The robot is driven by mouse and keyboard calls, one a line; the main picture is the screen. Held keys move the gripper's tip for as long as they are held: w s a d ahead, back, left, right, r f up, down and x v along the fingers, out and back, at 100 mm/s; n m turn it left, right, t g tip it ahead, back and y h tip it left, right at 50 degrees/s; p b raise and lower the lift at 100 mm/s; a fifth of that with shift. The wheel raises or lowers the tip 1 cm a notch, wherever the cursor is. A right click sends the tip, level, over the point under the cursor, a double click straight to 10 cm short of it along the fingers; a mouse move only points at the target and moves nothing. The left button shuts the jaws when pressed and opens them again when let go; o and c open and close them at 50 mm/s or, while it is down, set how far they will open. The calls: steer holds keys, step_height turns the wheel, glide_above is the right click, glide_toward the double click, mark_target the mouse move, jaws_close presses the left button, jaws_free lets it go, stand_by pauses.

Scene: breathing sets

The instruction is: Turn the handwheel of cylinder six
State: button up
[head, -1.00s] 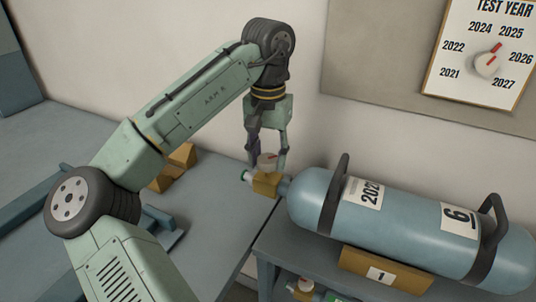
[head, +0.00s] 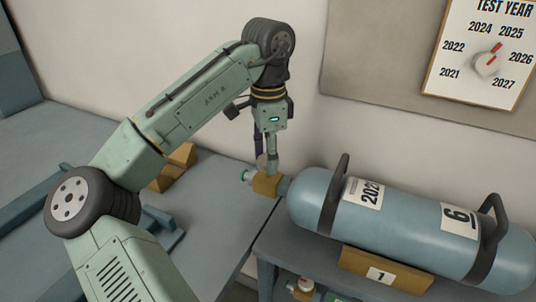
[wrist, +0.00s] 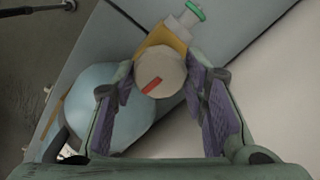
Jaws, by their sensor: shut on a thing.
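Cylinder six (head: 410,220) is a blue-grey cylinder lying on its side, with a label "6" and a year label. Its brass valve (head: 268,184) is at the left end, with a green-tipped outlet (head: 245,176). The round pale handwheel (wrist: 160,75) with a red mark sits on top of the valve in the wrist view. My gripper (head: 266,162) points down over the valve and is shut on the handwheel, one finger on each side. In the head view the fingers hide most of the handwheel.
A test-year dial (head: 486,64) hangs on the wall. Black carry handles (head: 333,195) rise from the cylinder.

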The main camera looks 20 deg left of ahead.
steer(key=m, duration=1.4)
steer(key=shift+m, duration=0.3)
steer(key=m, duration=0.3)
steer(key=shift+m, duration=0.3)
steer(key=m, duration=0.3)
steer(key=shift+m, duration=0.4)
steer(key=m, duration=0.6)
steer(key=shift+m, duration=0.4)
